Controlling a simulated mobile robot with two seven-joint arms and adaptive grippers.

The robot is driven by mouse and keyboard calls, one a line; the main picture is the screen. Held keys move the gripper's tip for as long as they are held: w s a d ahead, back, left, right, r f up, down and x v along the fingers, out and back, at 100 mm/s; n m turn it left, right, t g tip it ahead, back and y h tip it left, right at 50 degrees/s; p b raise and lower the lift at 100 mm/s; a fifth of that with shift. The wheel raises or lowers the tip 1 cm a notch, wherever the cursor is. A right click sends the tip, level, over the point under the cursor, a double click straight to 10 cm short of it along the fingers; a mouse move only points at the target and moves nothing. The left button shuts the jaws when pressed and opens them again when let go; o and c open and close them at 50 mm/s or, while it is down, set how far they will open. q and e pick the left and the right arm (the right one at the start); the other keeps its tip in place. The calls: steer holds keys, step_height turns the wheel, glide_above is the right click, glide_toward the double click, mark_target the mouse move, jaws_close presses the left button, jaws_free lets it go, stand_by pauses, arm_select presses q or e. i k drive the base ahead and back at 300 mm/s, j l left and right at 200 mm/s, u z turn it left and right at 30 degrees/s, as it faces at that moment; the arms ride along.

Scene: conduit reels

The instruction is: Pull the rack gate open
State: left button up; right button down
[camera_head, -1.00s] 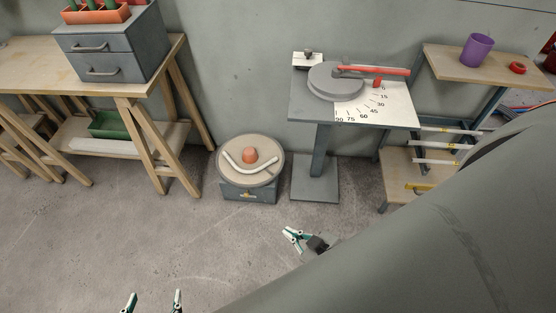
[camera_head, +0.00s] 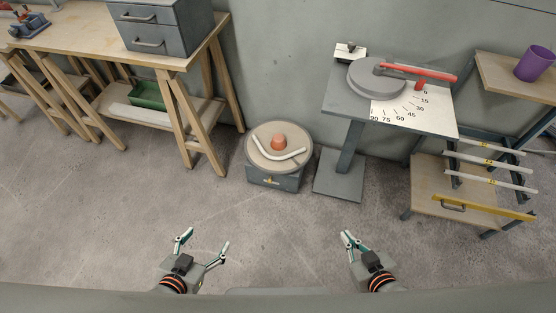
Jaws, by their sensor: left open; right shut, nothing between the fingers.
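The rack (camera_head: 428,183) stands at the right, with several white conduit lengths (camera_head: 497,178) lying across it. A yellow bar (camera_head: 490,209), which appears to be the gate, runs along its low front edge. A dark grey handle (camera_head: 453,207) sits near the bar's left end. I cannot tell whether the gate is open. My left gripper (camera_head: 204,243) is open and empty over the floor, low left of centre. My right gripper (camera_head: 348,238) is shut and empty over the floor, left of the rack and apart from the handle.
A bender stand (camera_head: 343,175) with a red lever (camera_head: 420,72) and angle scale stands left of the rack. A low reel box (camera_head: 275,178) holds a curved white piece. A wooden workbench (camera_head: 187,62) with grey drawers is at left. The floor between is clear.

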mark_target(464, 204)
steer(key=l+u, duration=0.45)
steer(key=l, duration=0.75)
steer(key=j, duration=0.4)
steer(key=z, duration=2.25)
steer(key=i+l, duration=0.05)
